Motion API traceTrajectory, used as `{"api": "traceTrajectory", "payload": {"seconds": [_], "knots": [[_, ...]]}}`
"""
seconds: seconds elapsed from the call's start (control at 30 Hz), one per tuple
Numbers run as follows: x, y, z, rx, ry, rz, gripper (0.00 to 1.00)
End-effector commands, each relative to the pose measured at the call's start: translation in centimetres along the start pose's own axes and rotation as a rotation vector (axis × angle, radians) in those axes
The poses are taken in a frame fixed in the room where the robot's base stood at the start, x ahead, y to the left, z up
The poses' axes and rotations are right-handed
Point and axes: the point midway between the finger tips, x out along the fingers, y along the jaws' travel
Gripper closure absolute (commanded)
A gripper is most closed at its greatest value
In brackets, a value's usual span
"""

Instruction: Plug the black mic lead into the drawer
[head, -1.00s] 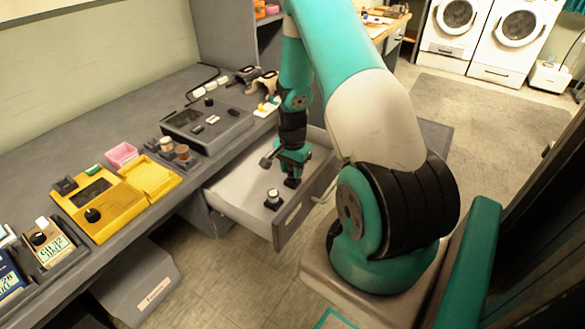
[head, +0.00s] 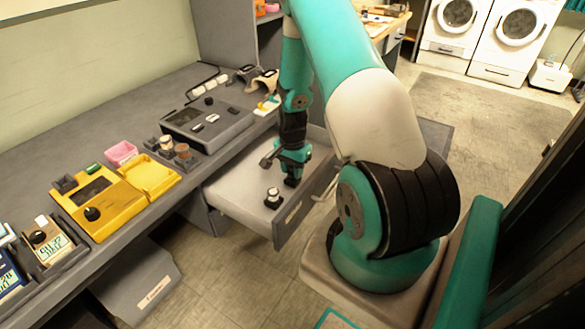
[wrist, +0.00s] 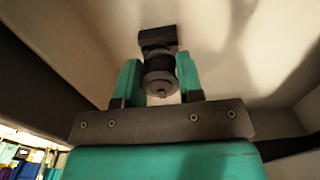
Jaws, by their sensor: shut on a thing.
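The open drawer (head: 240,197) pulls out from under the grey counter; its pale floor also shows in the wrist view (wrist: 225,30). My gripper (head: 292,172) points down inside it, near its far right part. In the wrist view my gripper (wrist: 159,82) has its two teal fingers closed on a dark cylindrical plug, the black mic lead (wrist: 160,82). A small black block (wrist: 157,38) lies just beyond the plug, against the drawer floor. The plug appears lined up with the block, but I cannot tell whether it is seated. No cable is clearly visible.
A small black-and-white knob-like piece (head: 272,197) stands in the drawer, left of my gripper. The drawer front (head: 300,210) rises close by on the right. A grey device (head: 207,127) and a yellow device (head: 98,205) sit on the counter.

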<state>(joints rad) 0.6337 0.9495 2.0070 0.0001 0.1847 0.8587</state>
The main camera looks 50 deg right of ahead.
Motion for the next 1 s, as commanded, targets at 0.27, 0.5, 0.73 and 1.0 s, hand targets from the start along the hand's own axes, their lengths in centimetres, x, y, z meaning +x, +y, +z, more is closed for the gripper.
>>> {"api": "traceTrajectory", "payload": {"seconds": [0.27, 0.5, 0.73, 1.0], "knots": [[0.5, 0.0, 0.0, 0.000, 0.000, 0.000, 0.88], [0.8, 0.0, 0.0, 0.000, 0.000, 0.000, 0.88], [1.2, 0.0, 0.0, 0.000, 0.000, 0.000, 0.88], [1.5, 0.0, 0.0, 0.000, 0.000, 0.000, 0.59]]}}
